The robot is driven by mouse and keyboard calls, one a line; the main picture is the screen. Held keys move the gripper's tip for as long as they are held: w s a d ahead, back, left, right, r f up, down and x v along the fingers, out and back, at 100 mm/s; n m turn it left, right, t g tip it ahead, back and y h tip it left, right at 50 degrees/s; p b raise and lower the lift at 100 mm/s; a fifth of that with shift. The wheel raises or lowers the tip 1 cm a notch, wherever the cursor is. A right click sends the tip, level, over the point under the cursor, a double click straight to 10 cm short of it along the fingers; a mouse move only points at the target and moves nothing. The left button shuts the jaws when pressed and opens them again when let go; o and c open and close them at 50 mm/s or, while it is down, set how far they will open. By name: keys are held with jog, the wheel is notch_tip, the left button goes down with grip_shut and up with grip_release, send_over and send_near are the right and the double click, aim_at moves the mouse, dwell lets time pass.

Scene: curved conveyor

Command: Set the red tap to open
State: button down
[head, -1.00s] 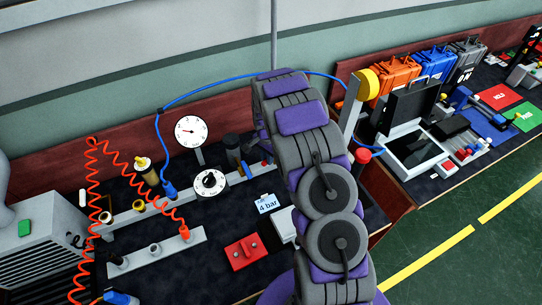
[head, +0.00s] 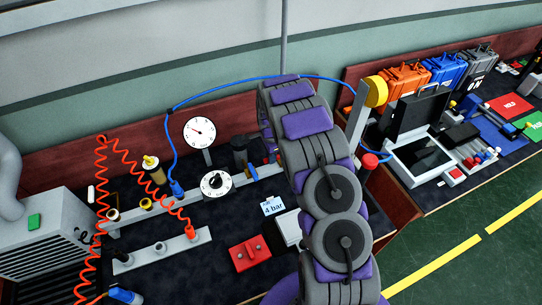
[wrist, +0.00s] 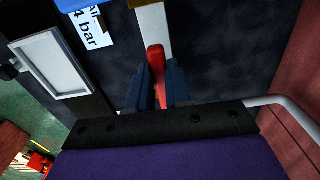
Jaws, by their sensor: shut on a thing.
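The red tap's lever (wrist: 157,58) shows in the wrist view, standing out from a pale metal rail. My gripper (wrist: 157,88) has its two dark blue fingers on either side of the lever and is shut on it. In the head view my arm covers the gripper, and I cannot make out the lever there.
A white card reading 4 bar (head: 273,205) lies near a red block (head: 249,252). A dial gauge (head: 200,132) and a black knob (head: 215,184) stand left of my arm. A red-topped post (head: 369,161) is close on its right. Coiled orange hose (head: 101,210) hangs left.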

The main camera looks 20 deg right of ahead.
jog(key=shift+w, duration=0.1)
jog(key=c, duration=1)
grip_release()
jog(key=shift+c, duration=0.2)
notch_tip(320, 180, up, 17)
jog(key=p, duration=0.2)
jog(key=shift+r, duration=0.15)
